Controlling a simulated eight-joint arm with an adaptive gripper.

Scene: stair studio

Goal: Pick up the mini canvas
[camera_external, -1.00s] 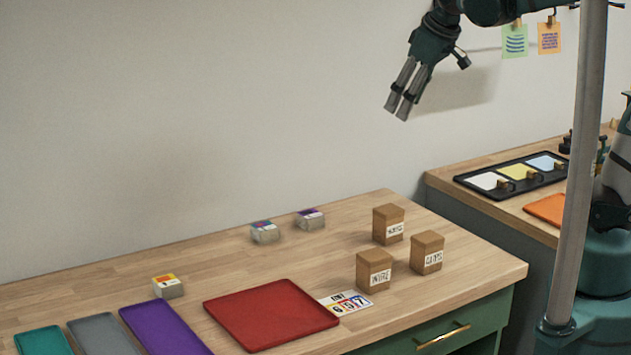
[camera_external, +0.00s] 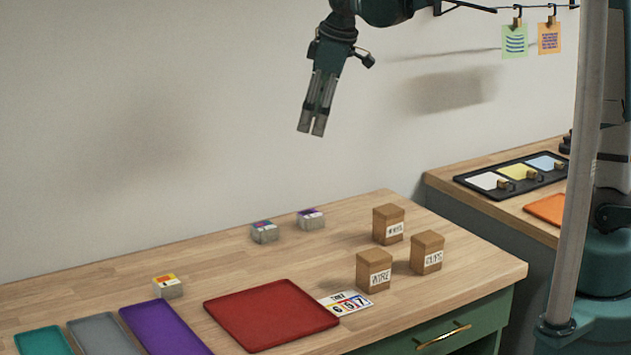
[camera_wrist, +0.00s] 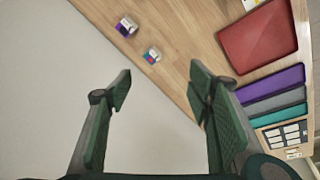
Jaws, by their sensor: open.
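Several small pale blocks with coloured tops, which look like mini canvases, sit on the wooden table. One has a yellow and orange top (camera_external: 168,286), one a teal and purple top (camera_external: 264,232), and one a purple and white top (camera_external: 311,219). In the wrist view, the teal-topped block (camera_wrist: 152,55) and the purple-topped block (camera_wrist: 125,27) lie beyond my fingertips, near the table edge. The yellow-topped one is not seen there. My gripper (camera_external: 311,132) is open and empty, high above the back of the table; it also shows in the wrist view (camera_wrist: 160,85).
A red tray (camera_external: 270,314) lies mid-table, with purple (camera_external: 165,328), grey (camera_external: 104,335) and teal (camera_external: 43,341) trays to its left. Three labelled brown boxes (camera_external: 374,271) stand on the right, beside a numbered card (camera_external: 346,304). A wall (camera_external: 130,120) rises behind.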

